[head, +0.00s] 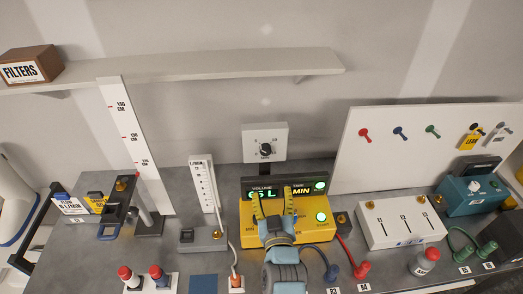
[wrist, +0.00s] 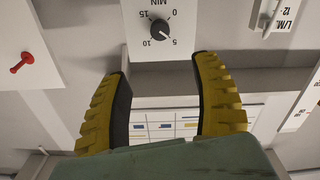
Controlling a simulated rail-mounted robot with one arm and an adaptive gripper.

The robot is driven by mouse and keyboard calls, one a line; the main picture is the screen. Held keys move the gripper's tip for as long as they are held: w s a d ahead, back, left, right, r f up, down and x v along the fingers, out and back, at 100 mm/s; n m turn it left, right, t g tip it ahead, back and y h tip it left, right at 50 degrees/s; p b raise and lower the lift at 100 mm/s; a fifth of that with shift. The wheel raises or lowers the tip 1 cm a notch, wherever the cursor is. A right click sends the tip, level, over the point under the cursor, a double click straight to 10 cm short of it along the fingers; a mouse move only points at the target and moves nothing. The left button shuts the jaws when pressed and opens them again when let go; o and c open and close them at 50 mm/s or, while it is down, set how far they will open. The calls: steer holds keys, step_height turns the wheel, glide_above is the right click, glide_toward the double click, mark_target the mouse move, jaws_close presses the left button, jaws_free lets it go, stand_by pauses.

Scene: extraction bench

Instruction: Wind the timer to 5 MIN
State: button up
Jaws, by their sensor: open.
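The timer is a white box (head: 279,135) with a dark round knob (head: 265,150) on the wall above the yellow machine. In the wrist view its knob (wrist: 155,25) shows upside down at the top, with marks 5, 10 and 15 and the word MIN. My gripper (head: 273,204) is open and empty, in front of the yellow machine and lower than the timer in the head view. In the wrist view its yellow fingers (wrist: 160,68) are spread below the knob, apart from it.
The yellow machine (head: 316,234) with green displays stands behind my gripper. A shelf (head: 200,68) runs above the timer. The wall around the timer is clear.

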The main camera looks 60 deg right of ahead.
mark_target(266, 152)
steer(key=p+x, duration=0.1)
steer(key=x, duration=1.5)
steer(key=shift+w+d, duration=0.25)
steer(key=shift+d, duration=0.05)
steer(key=shift+c, duration=0.4)
jaws_close()
